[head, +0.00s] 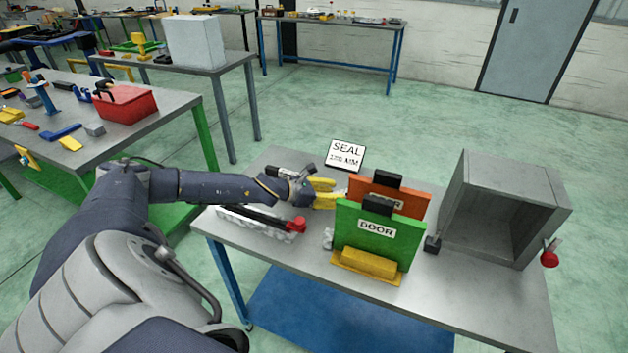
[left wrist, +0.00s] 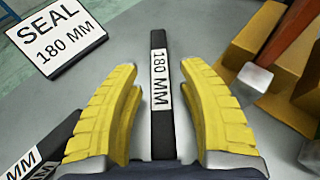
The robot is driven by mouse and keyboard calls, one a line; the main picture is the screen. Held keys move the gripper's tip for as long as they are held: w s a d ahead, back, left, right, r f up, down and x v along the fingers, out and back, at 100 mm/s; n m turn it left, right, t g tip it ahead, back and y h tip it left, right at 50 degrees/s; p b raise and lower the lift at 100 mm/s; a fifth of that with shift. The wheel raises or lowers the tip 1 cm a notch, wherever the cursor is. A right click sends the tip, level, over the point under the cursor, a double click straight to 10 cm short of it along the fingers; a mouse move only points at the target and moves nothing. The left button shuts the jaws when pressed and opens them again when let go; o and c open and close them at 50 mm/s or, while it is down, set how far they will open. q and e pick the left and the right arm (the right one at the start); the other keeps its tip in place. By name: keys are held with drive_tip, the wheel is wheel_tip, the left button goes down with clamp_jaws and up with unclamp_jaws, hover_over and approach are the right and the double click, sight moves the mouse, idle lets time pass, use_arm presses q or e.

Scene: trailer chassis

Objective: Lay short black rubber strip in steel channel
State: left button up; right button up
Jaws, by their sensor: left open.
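My left gripper (head: 334,193) has yellow fingers and is over the table beside the door panels. In the left wrist view, its fingers (left wrist: 158,66) are spread with a black strip (left wrist: 160,125) marked 180 MM between them, and a gap shows on both sides. In the head view this strip is hidden or too small to make out. More black labelled pieces (left wrist: 58,140) lie at the lower left of the wrist view. I cannot clearly identify a steel channel. My right gripper is not in view.
A SEAL 180 MM sign (head: 345,154) stands at the table's back edge. A green door panel (head: 372,240) and an orange one (head: 412,198) stand in a yellow holder (head: 366,265).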

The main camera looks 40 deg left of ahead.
use_arm(q)
drive_tip(key=shift+v, duration=5.1)
drive_tip(key=shift+s+a+r, duration=0.15)
drive_tip(key=shift+s+a, duration=0.05)
drive_tip(key=shift+s, duration=0.2)
drive_tip(key=shift+o, duration=0.8)
drive_tip(key=shift+s+r, duration=0.1)
